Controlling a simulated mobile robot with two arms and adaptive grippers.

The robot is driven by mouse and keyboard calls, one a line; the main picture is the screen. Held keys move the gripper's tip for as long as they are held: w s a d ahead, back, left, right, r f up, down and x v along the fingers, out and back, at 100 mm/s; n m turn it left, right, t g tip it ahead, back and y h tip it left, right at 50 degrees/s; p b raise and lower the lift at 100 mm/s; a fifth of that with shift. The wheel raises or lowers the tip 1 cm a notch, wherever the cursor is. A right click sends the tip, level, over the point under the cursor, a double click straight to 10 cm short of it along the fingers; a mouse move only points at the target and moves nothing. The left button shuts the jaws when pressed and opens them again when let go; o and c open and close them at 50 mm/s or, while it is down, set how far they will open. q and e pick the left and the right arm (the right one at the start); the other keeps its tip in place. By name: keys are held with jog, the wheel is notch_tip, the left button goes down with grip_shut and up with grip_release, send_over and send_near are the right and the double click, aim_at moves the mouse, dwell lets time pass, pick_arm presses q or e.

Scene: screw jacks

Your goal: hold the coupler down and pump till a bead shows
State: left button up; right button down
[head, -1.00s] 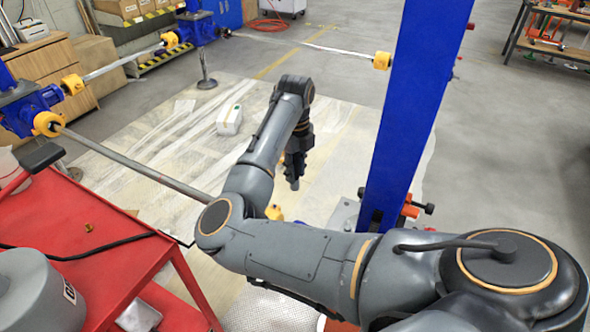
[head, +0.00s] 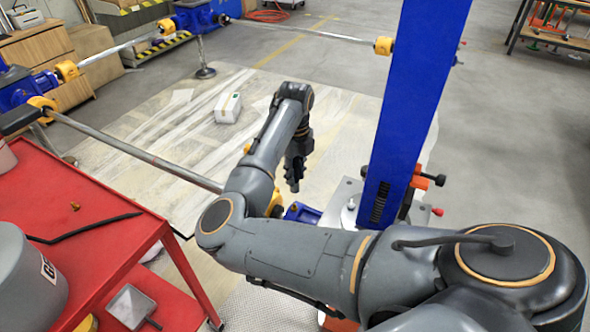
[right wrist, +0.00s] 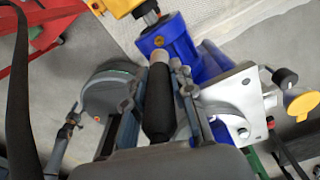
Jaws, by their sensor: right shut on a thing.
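My right gripper (head: 293,178) hangs from my bent right arm beside the blue post in the head view. In the right wrist view its fingers (right wrist: 158,88) are shut on a black cylindrical piece with a tan tip, which I take for the coupler (right wrist: 158,105). The tip points at the blue gear housing (right wrist: 168,42), which has a small brass-coloured spot (right wrist: 158,41). I cannot tell whether tip and housing touch. No bead can be made out. A grey drum (head: 25,280), perhaps the pump, stands on the red cart at the lower left. My left gripper is not in view.
The red cart (head: 95,190) fills the lower left, with a black bar or hose (head: 85,228) on it. A blue post (head: 410,110) rises from a pale base plate (head: 345,200). A steel shaft (head: 140,152) with yellow couplings crosses the left.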

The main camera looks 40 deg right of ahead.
notch_tip(320, 180, down, 4)
jog(key=shift+a+b, duration=0.15)
jog(key=shift+b, duration=1.1)
jog(key=shift+f+b, duration=0.8)
jog(key=shift+f, duration=0.4)
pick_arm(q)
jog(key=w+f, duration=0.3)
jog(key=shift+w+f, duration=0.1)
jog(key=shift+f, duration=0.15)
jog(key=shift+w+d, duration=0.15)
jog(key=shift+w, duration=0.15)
pick_arm(e)
jog(key=shift+f, duration=0.3)
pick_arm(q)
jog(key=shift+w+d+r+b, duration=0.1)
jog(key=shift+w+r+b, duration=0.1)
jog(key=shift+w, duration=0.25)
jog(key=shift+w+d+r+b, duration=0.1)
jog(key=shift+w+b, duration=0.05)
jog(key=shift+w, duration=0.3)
pick_arm(e)
jog(key=shift+f, duration=0.25)
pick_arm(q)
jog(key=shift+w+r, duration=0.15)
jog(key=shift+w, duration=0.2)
pick_arm(e)
jog(key=shift+f, duration=0.1)
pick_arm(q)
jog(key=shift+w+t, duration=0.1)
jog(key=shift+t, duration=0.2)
